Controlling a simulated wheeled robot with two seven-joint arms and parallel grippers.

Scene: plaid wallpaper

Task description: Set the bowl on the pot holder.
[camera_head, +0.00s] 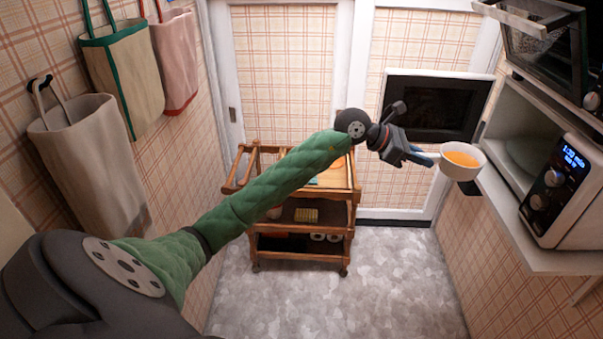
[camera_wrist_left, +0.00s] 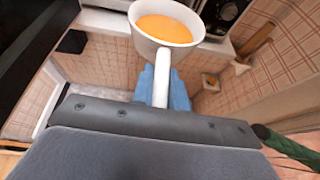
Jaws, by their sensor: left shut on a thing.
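The bowl (camera_head: 461,161) is white with a side handle and orange contents. It is held level in the air in front of the open microwave (camera_head: 506,150). My left gripper (camera_head: 425,156) is shut on its handle. In the left wrist view the bowl (camera_wrist_left: 167,24) shows beyond the blue fingers, with its handle (camera_wrist_left: 162,80) between them. I cannot clearly make out the pot holder; a small turquoise patch (camera_head: 313,181) shows on the wooden cart's top, partly hidden by my left arm. My right gripper is not in view.
The wooden cart (camera_head: 350,196) stands by the back wall, with things on its lower shelves. The microwave sits on a white shelf (camera_head: 530,258) at right, its dark door (camera_head: 437,107) swung open. Bags (camera_head: 92,165) hang at left. The floor (camera_head: 400,270) is clear.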

